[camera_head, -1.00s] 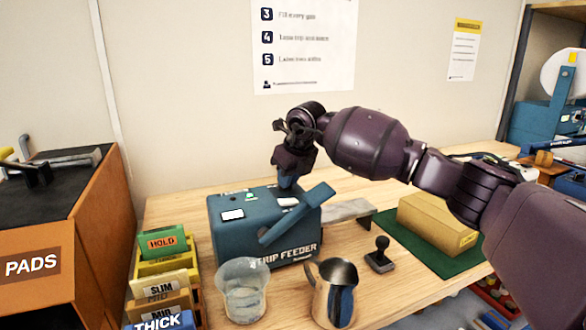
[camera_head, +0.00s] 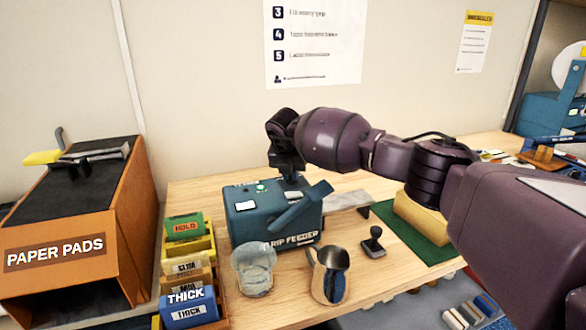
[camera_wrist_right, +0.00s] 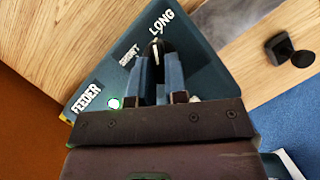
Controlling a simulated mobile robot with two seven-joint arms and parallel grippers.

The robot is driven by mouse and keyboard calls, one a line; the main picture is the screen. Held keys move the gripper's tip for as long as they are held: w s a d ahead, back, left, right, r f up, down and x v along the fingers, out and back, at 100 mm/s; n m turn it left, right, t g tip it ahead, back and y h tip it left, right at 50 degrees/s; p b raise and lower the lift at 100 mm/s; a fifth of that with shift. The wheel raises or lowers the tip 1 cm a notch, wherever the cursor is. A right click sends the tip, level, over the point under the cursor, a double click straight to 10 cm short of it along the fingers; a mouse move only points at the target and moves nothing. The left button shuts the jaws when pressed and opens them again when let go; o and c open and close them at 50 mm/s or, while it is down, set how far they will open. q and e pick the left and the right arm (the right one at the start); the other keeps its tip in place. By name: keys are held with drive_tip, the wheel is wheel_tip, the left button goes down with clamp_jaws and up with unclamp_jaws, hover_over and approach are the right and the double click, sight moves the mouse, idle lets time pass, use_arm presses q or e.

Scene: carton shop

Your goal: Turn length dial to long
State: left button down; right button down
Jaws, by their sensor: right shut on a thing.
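The blue strip feeder (camera_head: 262,222) stands on the wooden table. My right gripper (camera_head: 291,177) points down at its top in the head view. In the right wrist view the gripper (camera_wrist_right: 158,66) is shut on the length dial (camera_wrist_right: 157,47), a dark knob with a white pointer line. The fingers hide part of the dial. The LONG label (camera_wrist_right: 161,24) lies just beyond the dial, and the SHORT label (camera_wrist_right: 130,56) lies to its left. The pointer line looks turned roughly toward LONG; its exact setting is hard to tell. My left gripper is not in view.
Card bins (camera_head: 190,250) and the paper pads box (camera_head: 70,250) are left. A green mat (camera_head: 400,228) lies right.

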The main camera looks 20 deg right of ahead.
drive_tip(key=shift+a+m+g, duration=0.1)
drive_tip(key=shift+m+g, duration=0.2)
drive_tip(key=shift+m, duration=0.3)
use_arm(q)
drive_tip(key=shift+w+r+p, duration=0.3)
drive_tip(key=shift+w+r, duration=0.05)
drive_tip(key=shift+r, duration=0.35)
use_arm(e)
drive_tip(key=shift+m+h, duration=0.4)
drive_tip(key=shift+m, duration=0.2)
drive_tip(key=c, duration=1.1)
unclamp_jaws()
drive_tip(key=shift+c, duration=0.2)
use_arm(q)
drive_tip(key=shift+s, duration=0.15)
